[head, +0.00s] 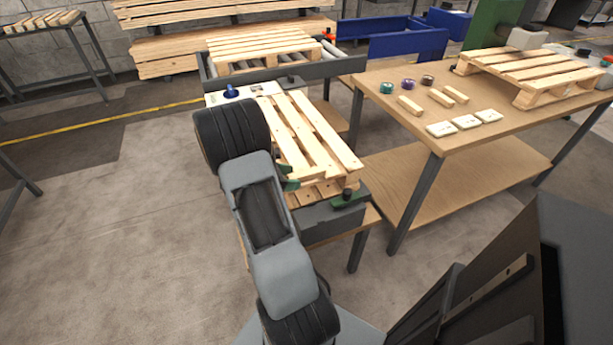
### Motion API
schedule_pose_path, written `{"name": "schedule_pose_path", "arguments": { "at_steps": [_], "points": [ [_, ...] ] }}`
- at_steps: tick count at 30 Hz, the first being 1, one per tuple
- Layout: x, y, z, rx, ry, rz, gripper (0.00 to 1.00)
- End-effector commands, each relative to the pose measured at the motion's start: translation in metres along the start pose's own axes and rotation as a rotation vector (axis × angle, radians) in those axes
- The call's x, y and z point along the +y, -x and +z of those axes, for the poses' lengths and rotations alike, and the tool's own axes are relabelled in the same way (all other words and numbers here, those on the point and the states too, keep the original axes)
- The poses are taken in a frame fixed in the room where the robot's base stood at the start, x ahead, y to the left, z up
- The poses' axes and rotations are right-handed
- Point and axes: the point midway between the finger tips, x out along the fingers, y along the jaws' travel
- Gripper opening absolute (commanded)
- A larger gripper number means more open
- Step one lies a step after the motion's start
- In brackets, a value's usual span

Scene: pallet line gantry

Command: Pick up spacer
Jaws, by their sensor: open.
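Several small pale wooden blocks lie apart on the right workbench (385,77): a left block (410,105), a middle block (441,98) and a right block (456,93). They look like the spacers, but I cannot tell which one is meant. My grey arm rises from the bottom of the head view in front of the low pallet station. No part of my arm touches the blocks.
White flat pieces (466,122) and small coloured rolls (408,84) lie near the blocks. A pallet (535,68) stands at the bench's far right. Another pallet (318,136) lies at the low station, with a green clamp (350,199). Floor (120,235) at left is clear.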

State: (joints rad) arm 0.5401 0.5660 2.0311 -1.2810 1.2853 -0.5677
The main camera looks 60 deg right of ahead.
Motion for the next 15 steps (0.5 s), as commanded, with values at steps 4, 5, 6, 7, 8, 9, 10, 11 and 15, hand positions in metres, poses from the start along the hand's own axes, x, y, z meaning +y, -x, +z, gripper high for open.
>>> {"name": "schedule_pose_path", "arguments": {
  "at_steps": [4,5,6,7,8,9,10,11,15],
  "points": [
    [0.0001,-0.0007,0.0001,0.0,0.0,0.001,0.62],
    [0.0001,-0.0006,0.0001,0.0,0.0,0.001,0.62],
    [0.0001,-0.0006,0.0001,0.0,0.0,0.001,0.62],
    [0.0001,-0.0005,0.0002,0.0,0.0,0.001,0.6],
    [0.0001,-0.0005,0.0002,0.0,0.0,0.001,0.57],
    [0.0001,-0.0004,0.0002,0.0,0.0,0.001,0.53],
    [0.0001,-0.0004,0.0002,0.0,0.0,0.001,0.5],
    [0.0001,-0.0004,0.0002,0.0,0.0,0.0,0.47],
    [0.0001,-0.0003,0.0002,0.0,0.0,0.0,0.34]
  ]
}}
